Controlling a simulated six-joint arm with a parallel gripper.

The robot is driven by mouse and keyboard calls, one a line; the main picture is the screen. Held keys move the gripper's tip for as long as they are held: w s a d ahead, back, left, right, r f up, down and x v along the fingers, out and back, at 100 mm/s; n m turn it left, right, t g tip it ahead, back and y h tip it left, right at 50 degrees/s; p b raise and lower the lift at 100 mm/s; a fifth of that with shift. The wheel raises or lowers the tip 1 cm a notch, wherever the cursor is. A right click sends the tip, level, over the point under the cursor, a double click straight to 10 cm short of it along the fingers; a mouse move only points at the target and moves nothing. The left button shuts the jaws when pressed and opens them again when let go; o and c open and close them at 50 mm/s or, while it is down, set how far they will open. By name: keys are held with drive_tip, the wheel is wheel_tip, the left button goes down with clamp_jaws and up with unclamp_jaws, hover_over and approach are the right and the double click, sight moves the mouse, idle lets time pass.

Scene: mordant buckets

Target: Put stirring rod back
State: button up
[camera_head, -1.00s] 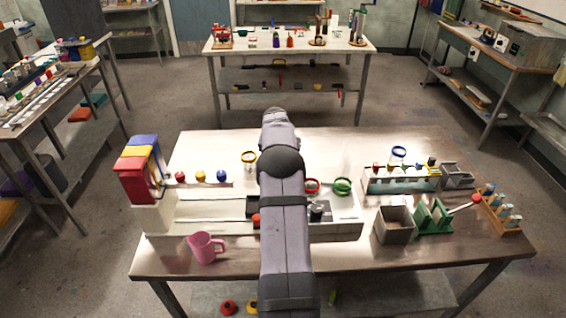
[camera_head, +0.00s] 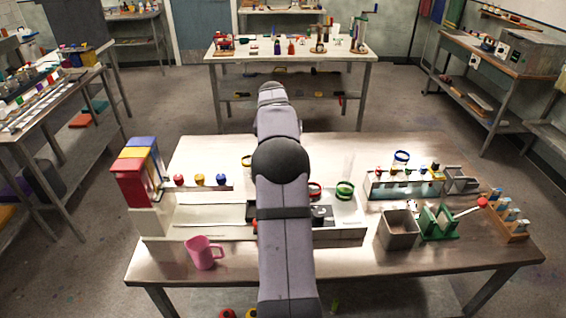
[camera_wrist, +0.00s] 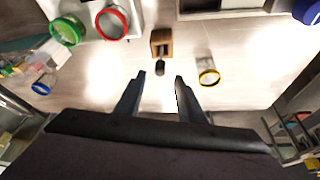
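A pale rod with a red ball end (camera_head: 470,210) leans at a slant from a green stand (camera_head: 437,222) at the right of the table; I cannot tell for sure that it is the stirring rod. In the wrist view, my gripper (camera_wrist: 158,88) is open, with its two dark fingers apart and nothing between them. Beyond the fingertips is a small wooden block with a dark rounded end (camera_wrist: 161,45), apart from the fingers. In the head view my arm hides the gripper and the middle of the table.
Jars with green (camera_wrist: 67,30), red (camera_wrist: 111,22), blue (camera_wrist: 43,85) and yellow (camera_wrist: 208,76) rims stand around my gripper. A pink jug (camera_head: 203,253) is at the front left. A grey square bin (camera_head: 399,229) and a wooden rack (camera_head: 508,220) are at the right.

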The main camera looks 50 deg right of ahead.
drive_tip(key=shift+v, duration=1.35)
drive_tip(key=s+a+f+n+y, duration=0.1)
drive_tip(key=a+f+n, duration=0.15)
drive_tip(key=a, duration=0.95)
drive_tip(key=a+f+n+y, duration=0.2)
drive_tip(key=a+n, duration=0.1)
drive_tip(key=a, duration=1)
drive_tip(key=s+a+f+n+g, duration=0.1)
drive_tip(key=s+a+f+n, duration=0.2)
drive_tip(key=s+a, duration=0.6)
drive_tip(key=s+a+f+n+g+y, duration=0.1)
drive_tip(key=s+a+f+n, duration=0.2)
drive_tip(key=s+a, duration=0.7)
drive_tip(key=shift+s+f, duration=0.65)
drive_tip(key=shift+f, duration=0.05)
drive_tip(key=shift+n, duration=0.25)
